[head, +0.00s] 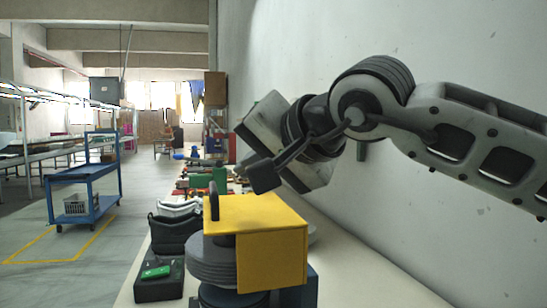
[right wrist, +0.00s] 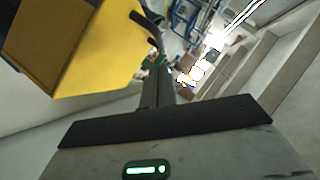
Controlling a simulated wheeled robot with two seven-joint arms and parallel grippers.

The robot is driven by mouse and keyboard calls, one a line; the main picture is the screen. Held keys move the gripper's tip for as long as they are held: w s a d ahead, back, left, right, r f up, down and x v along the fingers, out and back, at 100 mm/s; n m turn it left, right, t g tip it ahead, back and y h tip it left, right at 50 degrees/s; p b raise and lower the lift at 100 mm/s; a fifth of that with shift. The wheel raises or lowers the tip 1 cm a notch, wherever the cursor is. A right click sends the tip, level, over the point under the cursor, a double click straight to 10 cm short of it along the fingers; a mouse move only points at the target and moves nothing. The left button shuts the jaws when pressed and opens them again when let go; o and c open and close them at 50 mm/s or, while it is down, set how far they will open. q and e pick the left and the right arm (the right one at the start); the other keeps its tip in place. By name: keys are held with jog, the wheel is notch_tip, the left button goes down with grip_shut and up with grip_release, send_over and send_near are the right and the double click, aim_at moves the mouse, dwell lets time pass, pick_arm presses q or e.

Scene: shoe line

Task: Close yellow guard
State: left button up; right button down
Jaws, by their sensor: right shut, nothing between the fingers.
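The yellow guard (head: 258,240) is a boxy cover with a flat top and a front face, set over a machine with grey stacked discs (head: 208,262). A black handle (head: 214,201) stands up at its left edge. I cannot tell how far the guard is closed. My right gripper (head: 263,176) is above the guard's top, shut and empty, apart from the handle. In the right wrist view the guard (right wrist: 75,45) fills the upper left, the black handle (right wrist: 146,22) is at its edge, and the shut fingers (right wrist: 158,85) point past it. My left gripper is not in view.
A pale wall (head: 420,50) runs close along the right. A blue cart (head: 85,185) stands on open floor at the left.

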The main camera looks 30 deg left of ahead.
aim_at(216, 190)
jog(key=shift+s+a+f+n+h, duration=0.3)
jog(key=shift+s+a+f+n, duration=0.15)
jog(key=shift+s+a, duration=0.25)
jog(key=shift+s+a+f+n+t+h, duration=0.3)
jog(key=shift+s+a+f+h, duration=0.15)
jog(key=shift+a+f, duration=0.15)
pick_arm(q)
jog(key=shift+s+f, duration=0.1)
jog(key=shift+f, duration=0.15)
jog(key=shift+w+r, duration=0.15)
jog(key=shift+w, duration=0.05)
pick_arm(e)
jog(key=shift+d+r+p, duration=0.15)
jog(key=shift+r+p, duration=0.2)
jog(key=r, duration=0.1)
jog(key=d+r+p, duration=0.1)
jog(key=r+p, duration=0.1)
jog(key=shift+w+d, duration=0.3)
jog(key=shift+w, duration=0.1)
pick_arm(q)
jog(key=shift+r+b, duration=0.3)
jog(key=shift+b, duration=0.4)
pick_arm(e)
jog(key=v, duration=1)
jog(key=shift+d+f, duration=0.2)
jog(key=shift+f, duration=0.05)
